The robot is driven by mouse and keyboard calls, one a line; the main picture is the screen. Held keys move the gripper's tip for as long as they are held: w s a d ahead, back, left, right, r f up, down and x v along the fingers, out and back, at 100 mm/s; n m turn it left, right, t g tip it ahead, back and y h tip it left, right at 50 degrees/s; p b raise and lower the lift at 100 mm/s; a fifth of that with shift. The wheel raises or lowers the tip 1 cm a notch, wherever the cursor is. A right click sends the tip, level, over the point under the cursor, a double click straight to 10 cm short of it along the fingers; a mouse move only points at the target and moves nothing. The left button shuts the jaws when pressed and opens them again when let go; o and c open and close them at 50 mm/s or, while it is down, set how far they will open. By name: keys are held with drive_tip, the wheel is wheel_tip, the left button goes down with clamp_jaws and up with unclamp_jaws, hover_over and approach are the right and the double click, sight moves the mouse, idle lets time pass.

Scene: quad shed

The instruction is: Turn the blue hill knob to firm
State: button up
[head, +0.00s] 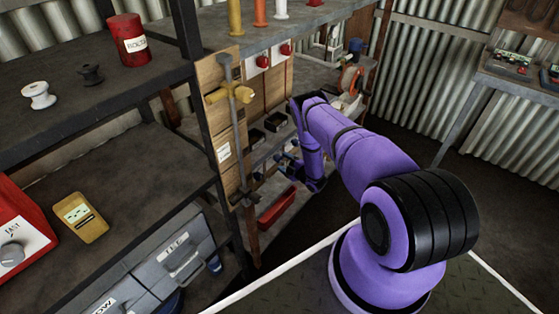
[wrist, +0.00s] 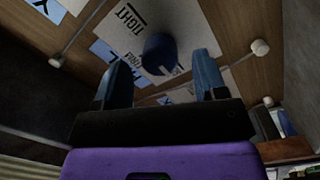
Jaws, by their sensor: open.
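In the wrist view a round blue knob (wrist: 160,54) stands out from a white card (wrist: 130,30) on a wooden panel. My gripper (wrist: 158,68) is open, with one blue finger on each side of the knob. The knob lies between the fingertips, and gaps show beside it; I see no clear contact. In the head view my purple arm hides the knob.
Blue and white signs (wrist: 115,55) and pale pegs (wrist: 260,46) are on the panel around the card. In the head view, a shelf post (head: 195,80) and a wooden board with a hanging metal bar (head: 232,120) stand left of my arm. Open floor (head: 440,190) lies to the right.

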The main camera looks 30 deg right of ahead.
drive_tip(key=shift+x, duration=1.4)
drive_tip(key=c, duration=0.9)
